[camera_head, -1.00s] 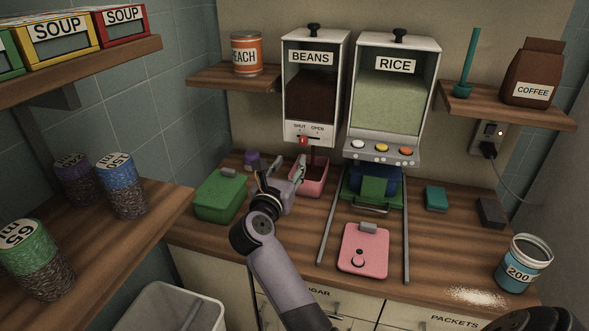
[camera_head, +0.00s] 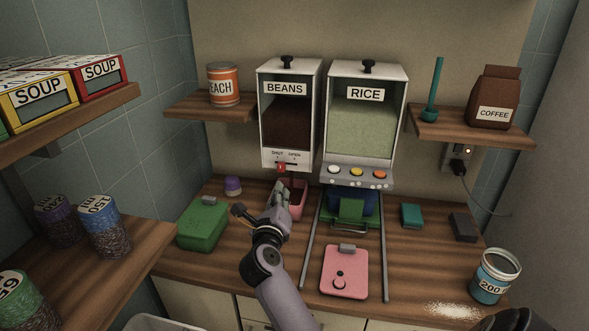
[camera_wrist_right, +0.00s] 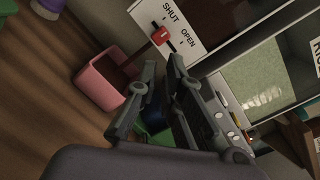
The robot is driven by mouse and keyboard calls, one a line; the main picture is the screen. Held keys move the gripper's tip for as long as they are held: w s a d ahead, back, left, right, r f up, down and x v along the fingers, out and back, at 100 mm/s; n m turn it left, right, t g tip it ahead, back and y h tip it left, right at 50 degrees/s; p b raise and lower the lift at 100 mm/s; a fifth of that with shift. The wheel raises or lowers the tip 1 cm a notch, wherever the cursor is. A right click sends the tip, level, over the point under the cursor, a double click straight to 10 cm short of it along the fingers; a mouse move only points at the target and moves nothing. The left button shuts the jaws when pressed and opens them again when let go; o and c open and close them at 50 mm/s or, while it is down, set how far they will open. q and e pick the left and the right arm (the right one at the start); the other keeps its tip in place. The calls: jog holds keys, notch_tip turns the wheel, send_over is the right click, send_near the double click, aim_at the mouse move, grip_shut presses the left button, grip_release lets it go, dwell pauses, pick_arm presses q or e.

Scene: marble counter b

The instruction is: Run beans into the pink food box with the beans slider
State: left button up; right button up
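The beans dispenser (camera_head: 289,135) stands at the back, dark beans behind its window. Its red slider (camera_head: 282,167) sits below the SHUT and OPEN words, nearer SHUT; it also shows in the right wrist view (camera_wrist_right: 159,36). The open pink food box (camera_head: 297,207) stands under the dispenser, partly hidden by my right gripper; it is clearer in the right wrist view (camera_wrist_right: 98,84). My right gripper (camera_head: 262,202) is in front of the slider and box, apart from the slider. Its fingers (camera_wrist_right: 164,68) are parted with nothing between them. My left gripper is not in view.
The rice dispenser (camera_head: 365,130) with coloured buttons stands at right, rails running forward below it. A pink lid (camera_head: 343,280) lies between them. A green box (camera_head: 202,226) and a small purple-lidded jar (camera_head: 232,186) stand left. A blue can (camera_head: 493,277) is at right.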

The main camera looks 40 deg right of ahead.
aim_at(286, 166)
jog(key=n+p, duration=0.1)
jog(key=n, duration=0.1)
jog(key=s+d+n+p, duration=0.1)
jog(key=n, duration=0.2)
jog(key=s+d+n+t+y+p, duration=0.1)
jog(key=n, duration=0.1)
jog(key=shift+d+r+n, duration=0.15)
jog(key=shift+r+n, duration=0.05)
jog(key=shift+n, duration=0.1)
grip_shut()
jog(key=w+d+n+p, duration=0.1)
jog(key=w+d+n, duration=0.1)
jog(key=w+d, duration=0.1)
jog(key=w+d+n, duration=0.2)
jog(key=w+d, duration=0.2)
jog(key=shift+f+t+y+p, duration=0.15)
jog(key=shift+t+y+p, duration=0.2)
jog(key=shift+t+y, duration=0.05)
jog(key=shift+w+a, duration=0.85)
jog(key=shift+w, duration=0.05)
